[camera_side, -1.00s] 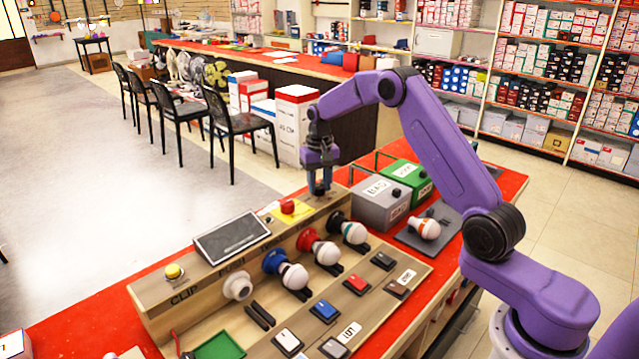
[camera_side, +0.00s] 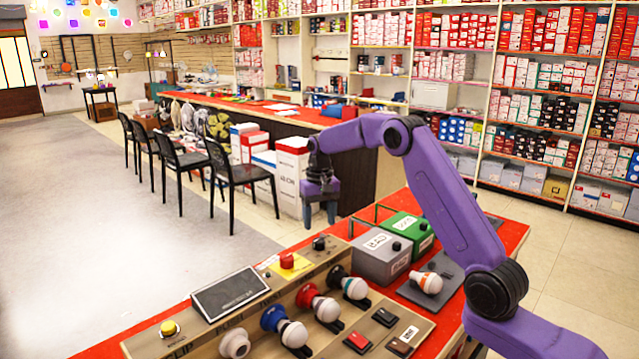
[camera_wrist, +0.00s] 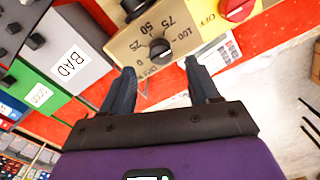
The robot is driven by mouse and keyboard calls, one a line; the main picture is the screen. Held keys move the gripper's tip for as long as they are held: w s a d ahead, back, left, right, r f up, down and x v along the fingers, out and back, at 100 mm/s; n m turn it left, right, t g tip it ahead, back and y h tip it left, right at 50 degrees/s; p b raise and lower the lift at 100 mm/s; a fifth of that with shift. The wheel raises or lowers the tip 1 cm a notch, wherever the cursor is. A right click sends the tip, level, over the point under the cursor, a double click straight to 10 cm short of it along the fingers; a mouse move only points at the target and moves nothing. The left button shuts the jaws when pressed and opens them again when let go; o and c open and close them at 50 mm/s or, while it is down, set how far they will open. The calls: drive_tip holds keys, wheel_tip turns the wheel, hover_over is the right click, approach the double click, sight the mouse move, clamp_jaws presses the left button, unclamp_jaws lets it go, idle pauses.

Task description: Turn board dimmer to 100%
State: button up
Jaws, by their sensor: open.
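The board dimmer is a black round knob (camera_side: 319,243) at the far end of the wooden board (camera_side: 262,312). In the wrist view the knob (camera_wrist: 160,50) sits on a tan panel printed with a scale including 0, 50, 75 and 100. I cannot tell which mark it points to. My gripper (camera_side: 320,224) is above the knob, apart from it, pointing down. In the wrist view its two dark fingers (camera_wrist: 160,78) are spread with nothing between them, and the knob appears just beyond the tips.
A red knob on a yellow plate (camera_side: 288,261) is beside the dimmer. A grey BAD box (camera_side: 380,256) and a green box (camera_side: 407,232) stand to the right. Several bulbs in coloured sockets and a dark screen (camera_side: 231,293) are on the board.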

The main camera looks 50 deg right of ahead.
sight(320, 241)
wheel_tip(320, 241, up, 12)
drive_tip(key=shift+f, duration=0.25)
idle(0.5)
drive_tip(key=s+a+f+n, duration=0.1)
drive_tip(key=s+a+n, duration=0.7)
drive_tip(key=s+a, duration=1)
drive_tip(key=s+d+f+n, duration=0.1)
drive_tip(key=s+f+n, duration=0.1)
drive_tip(key=s, duration=0.6)
drive_tip(key=s+d+f+n, duration=0.1)
drive_tip(key=s+f+n, duration=0.2)
drive_tip(key=s, duration=0.6)
drive_tip(key=s+d+f+n, duration=0.1)
drive_tip(key=s+n, duration=0.3)
drive_tip(key=s, duration=0.4)
drive_tip(key=shift+s+f, duration=0.4)
drive_tip(key=shift+f, duration=0.5)
drive_tip(key=shift+o, duration=0.2)
drive_tip(key=shift+w+a, duration=0.1)
